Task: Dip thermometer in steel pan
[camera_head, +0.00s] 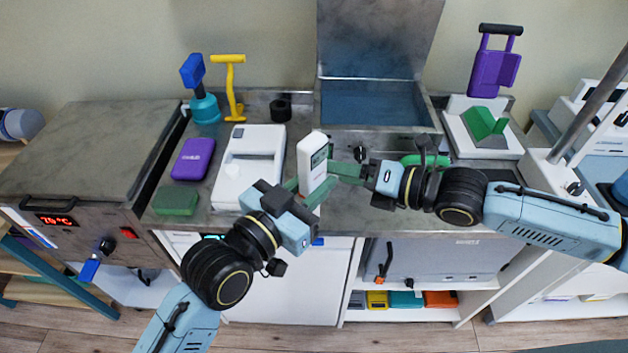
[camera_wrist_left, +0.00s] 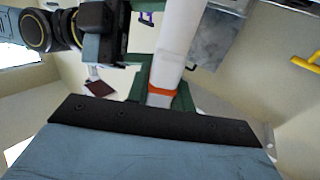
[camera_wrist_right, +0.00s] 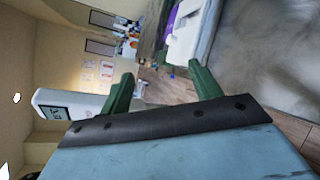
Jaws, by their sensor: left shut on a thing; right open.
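The thermometer is a white handheld device (camera_head: 310,152) with a small display, held upright above the front of the counter. My left gripper (camera_head: 307,190) is shut on it. The left wrist view shows its white body (camera_wrist_left: 178,45) and an orange band between the green fingers (camera_wrist_left: 163,100). My right gripper (camera_head: 345,172) is open beside it. In the right wrist view the thermometer (camera_wrist_right: 62,104) lies outside the open fingers (camera_wrist_right: 162,90), which hold nothing. The steel pan (camera_head: 330,129), a basin with bluish content and a raised lid, stands at the counter's back, behind and right of the thermometer.
A white device (camera_head: 243,175), a purple case (camera_head: 192,158) and a green block (camera_head: 176,201) lie left on the counter. A blue tool (camera_head: 204,106), a yellow tool (camera_head: 231,88) and a black roll (camera_head: 280,110) stand behind. A green-topped white unit (camera_head: 485,140) is at right.

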